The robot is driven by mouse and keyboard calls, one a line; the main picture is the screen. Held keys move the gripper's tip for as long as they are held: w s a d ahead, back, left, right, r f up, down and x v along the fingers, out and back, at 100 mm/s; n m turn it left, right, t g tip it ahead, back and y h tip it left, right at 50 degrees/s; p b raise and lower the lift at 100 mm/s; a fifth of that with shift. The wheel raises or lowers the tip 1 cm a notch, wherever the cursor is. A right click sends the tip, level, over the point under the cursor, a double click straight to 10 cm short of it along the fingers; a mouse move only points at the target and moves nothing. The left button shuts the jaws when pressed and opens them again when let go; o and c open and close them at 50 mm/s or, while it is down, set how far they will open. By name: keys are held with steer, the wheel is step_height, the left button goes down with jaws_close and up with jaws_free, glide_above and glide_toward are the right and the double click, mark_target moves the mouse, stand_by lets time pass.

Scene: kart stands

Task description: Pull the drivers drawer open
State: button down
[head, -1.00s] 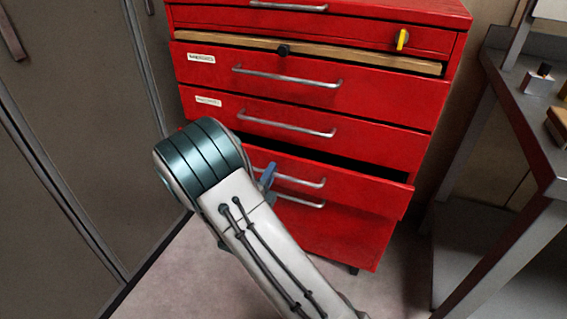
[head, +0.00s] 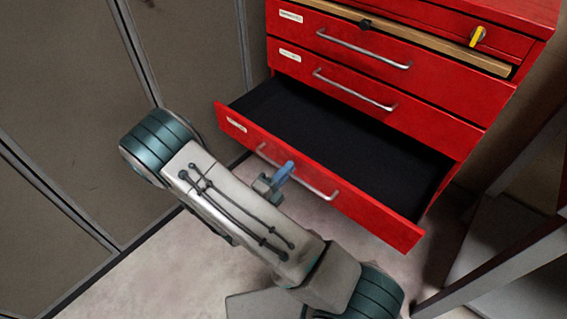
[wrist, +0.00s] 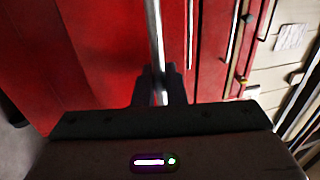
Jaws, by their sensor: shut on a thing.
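The drawer (head: 390,231) of the red cabinet stands pulled well out in the head view. Its dark inside is exposed and looks empty. Its label is too small to read. A silver bar handle (head: 320,189) runs along its front. My gripper (wrist: 160,88) is shut on this handle (wrist: 153,35) in the wrist view, where the bar runs upright between the dark fingers. In the head view my forearm hides part of the gripper; a blue piece shows by the handle.
Grey lockers (head: 60,120) stand at the left. A grey metal bench frame (head: 510,240) is close at the right. Bare floor lies in front.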

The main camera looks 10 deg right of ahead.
steer(key=shift+a, duration=0.15)
steer(key=c, duration=1.6)
jaws_free()
steer(key=shift+w, duration=0.1)
steer(key=p+v, duration=0.1)
steer(key=v, duration=1.3)
steer(key=shift+p, duration=0.3)
